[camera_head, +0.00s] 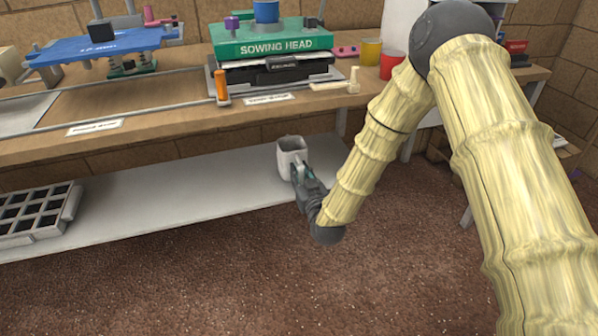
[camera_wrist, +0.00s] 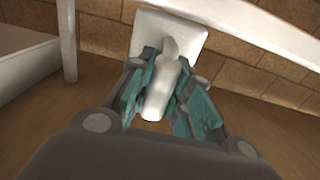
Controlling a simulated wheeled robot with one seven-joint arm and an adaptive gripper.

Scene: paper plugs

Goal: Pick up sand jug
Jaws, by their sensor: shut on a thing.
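The sand jug (camera_head: 291,151) is a white, open-topped vessel with a handle, at the front edge of the low white shelf in the head view. My gripper (camera_head: 302,178) reaches it from the front right and is shut on its handle. In the wrist view the white handle (camera_wrist: 163,88) lies between the teal finger pads of my gripper (camera_wrist: 165,100), with the jug's pale body (camera_wrist: 185,30) beyond it. The jug looks roughly upright. I cannot tell whether its base touches the shelf. What is inside the jug cannot be made out.
The low shelf (camera_head: 170,190) is clear beside the jug, with a grey cell tray (camera_head: 38,213) at its left end. Above is a wooden workbench (camera_head: 170,118) with a green sowing head (camera_head: 270,40), a yellow cup (camera_head: 371,51) and a red cup (camera_head: 391,65). Brown floor lies in front.

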